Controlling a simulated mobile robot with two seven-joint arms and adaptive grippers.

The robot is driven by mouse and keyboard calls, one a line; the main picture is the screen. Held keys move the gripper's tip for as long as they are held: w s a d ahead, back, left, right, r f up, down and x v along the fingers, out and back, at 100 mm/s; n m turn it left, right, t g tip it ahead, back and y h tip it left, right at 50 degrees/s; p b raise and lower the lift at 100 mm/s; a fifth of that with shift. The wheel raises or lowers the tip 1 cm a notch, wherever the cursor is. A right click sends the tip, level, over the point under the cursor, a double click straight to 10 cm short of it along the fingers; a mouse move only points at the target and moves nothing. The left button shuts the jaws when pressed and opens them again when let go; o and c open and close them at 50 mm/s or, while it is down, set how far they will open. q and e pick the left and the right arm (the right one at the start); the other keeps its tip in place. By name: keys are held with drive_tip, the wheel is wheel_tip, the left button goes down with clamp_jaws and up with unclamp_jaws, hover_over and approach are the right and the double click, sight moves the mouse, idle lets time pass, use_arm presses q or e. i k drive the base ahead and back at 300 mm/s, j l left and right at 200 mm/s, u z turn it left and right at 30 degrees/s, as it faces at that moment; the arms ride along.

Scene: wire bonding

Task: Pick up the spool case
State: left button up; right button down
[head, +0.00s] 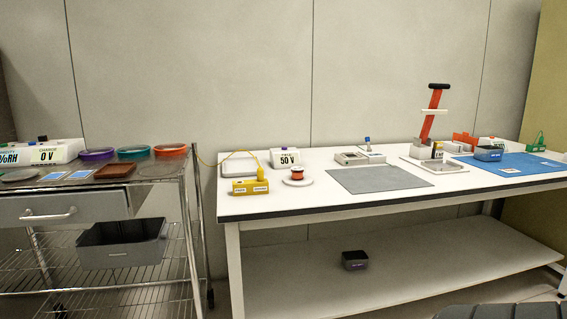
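A small dark grey case (354,260) with a purplish label on its front sits on the lower shelf of the white bench, near the middle. A similar small dark case (488,153) with a blue front stands on the blue mat at the right of the bench top. The labels are too small to read, so I cannot tell which one is the spool case. A reddish spool (297,173) stands on a round white dish at the left of the bench top. Neither of my grippers is in view.
The bench's lower shelf (440,265) is otherwise clear. The bench top holds a grey mat (380,179), a yellow box (250,187) and a red-handled press (431,115). A wire cart at left carries coloured rings, a drawer (65,208) and a dark bin (122,254).

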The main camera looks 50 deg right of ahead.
sight(296, 174)
drive_tip(key=z, duration=1.65)
